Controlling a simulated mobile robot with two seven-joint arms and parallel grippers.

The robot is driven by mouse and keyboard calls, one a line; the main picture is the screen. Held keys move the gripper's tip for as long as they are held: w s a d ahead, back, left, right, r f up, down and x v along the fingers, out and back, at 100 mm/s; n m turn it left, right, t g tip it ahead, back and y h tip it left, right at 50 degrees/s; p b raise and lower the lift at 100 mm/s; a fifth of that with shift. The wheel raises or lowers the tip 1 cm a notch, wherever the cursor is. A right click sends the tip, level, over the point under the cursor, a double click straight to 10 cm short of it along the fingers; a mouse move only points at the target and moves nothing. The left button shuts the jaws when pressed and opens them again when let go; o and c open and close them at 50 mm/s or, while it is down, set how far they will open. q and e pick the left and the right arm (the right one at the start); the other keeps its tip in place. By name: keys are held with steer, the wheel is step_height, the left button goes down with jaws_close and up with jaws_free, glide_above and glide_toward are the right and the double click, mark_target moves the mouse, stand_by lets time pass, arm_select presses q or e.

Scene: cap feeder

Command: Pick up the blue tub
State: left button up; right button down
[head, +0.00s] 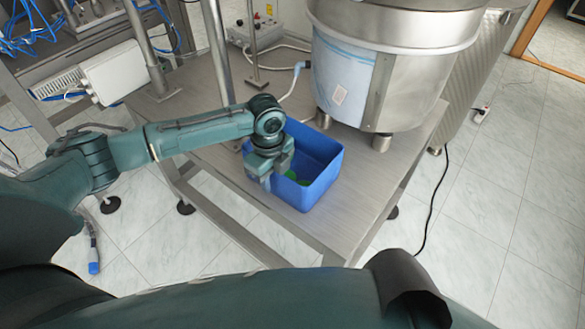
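The blue tub (322,185) stands upright on the metal table, open at the top. A small green thing (291,175) lies inside it, partly hidden by my gripper. My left gripper (270,174) points down at the tub's left wall, with one finger near the outer side and the other over the inside. The fingers hide part of that rim. I cannot tell whether they touch or clamp the wall. My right gripper is not in view.
The metal table (215,120) has bare room left of the tub. A large steel feeder bowl (385,70) stands close behind it on the right.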

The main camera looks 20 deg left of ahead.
arm_select(q)
steer(key=shift+f, duration=0.35)
steer(key=shift+c, duration=0.2)
jaws_close()
